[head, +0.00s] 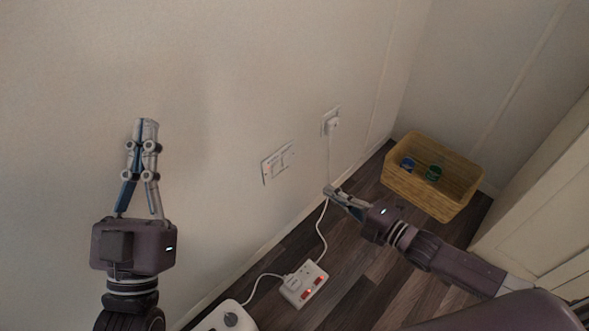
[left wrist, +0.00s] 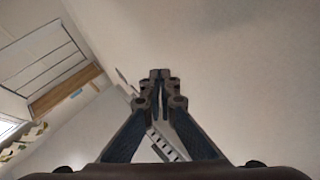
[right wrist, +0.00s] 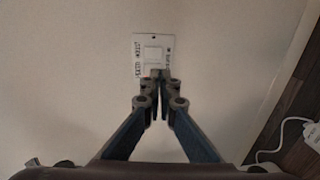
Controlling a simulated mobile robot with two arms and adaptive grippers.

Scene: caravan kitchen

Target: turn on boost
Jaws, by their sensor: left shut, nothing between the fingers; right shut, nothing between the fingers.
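A white switch plate (head: 278,163) with dark lettering and rocker switches is on the wall, in the middle of the head view. It also shows in the right wrist view (right wrist: 141,42), but its lettering is too blurred to read surely. My right gripper (head: 330,190) is shut and empty, to the right of and below the plate in the head view. In the right wrist view its fingertips (right wrist: 160,74) overlap the plate's lower edge; contact cannot be told. My left gripper (head: 147,122) is shut and empty in front of the bare wall at left.
A wall socket (head: 332,121) holds a white plug with a cable. The cable runs down to a power strip (head: 305,286) with red lights on the floor. A white appliance (head: 230,318) stands at the bottom. A wicker basket (head: 430,193) with cans sits in the corner.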

